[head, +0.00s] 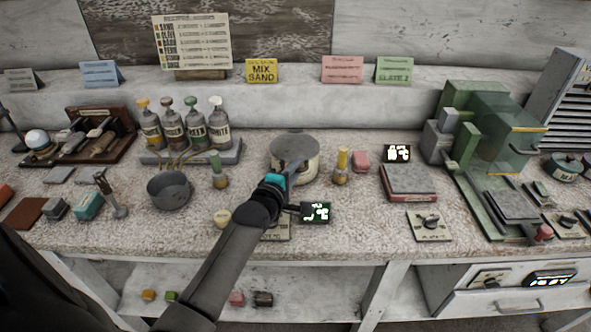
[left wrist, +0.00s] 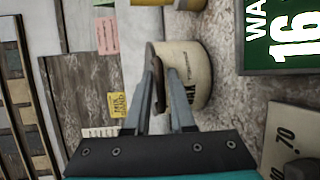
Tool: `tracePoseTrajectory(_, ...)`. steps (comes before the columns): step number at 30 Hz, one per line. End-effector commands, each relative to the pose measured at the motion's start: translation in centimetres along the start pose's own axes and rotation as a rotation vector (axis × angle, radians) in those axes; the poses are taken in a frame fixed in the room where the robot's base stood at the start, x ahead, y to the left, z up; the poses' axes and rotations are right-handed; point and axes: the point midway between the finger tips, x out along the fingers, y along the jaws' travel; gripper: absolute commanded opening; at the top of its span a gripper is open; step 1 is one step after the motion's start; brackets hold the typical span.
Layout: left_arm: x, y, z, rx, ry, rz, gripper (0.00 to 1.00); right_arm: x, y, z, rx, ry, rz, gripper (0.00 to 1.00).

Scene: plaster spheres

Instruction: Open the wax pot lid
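The wax pot (head: 296,166) is a round cream pot with a flat grey lid (head: 293,147) on top, standing mid-bench in the head view. In the left wrist view the pot (left wrist: 195,75) lies sideways, its dark lettering partly hidden by a finger. My left gripper (head: 273,181) is at the pot's near side. In the left wrist view the gripper (left wrist: 164,75) has its fingers apart, with a narrow brown part (left wrist: 158,88) between them; I cannot tell whether both fingers touch it. My right gripper is not in view.
A lit display (head: 316,212) stands in front of the pot. A yellow-topped bottle (head: 341,166) is close at its right. A green machine (head: 490,130) fills the right side.

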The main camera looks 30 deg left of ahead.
Motion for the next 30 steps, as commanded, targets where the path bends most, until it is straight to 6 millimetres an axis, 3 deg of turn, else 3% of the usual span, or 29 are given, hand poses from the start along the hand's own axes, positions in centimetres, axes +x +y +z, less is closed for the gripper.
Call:
tracePoseTrajectory(5,-0.02,-0.09,-0.01,0.000,0.000,-0.002,0.00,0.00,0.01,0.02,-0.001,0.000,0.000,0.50)
tracePoseTrajectory(30,-0.07,-0.55,0.00,-0.002,0.000,-0.014,0.00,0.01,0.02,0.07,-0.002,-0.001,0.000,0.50)
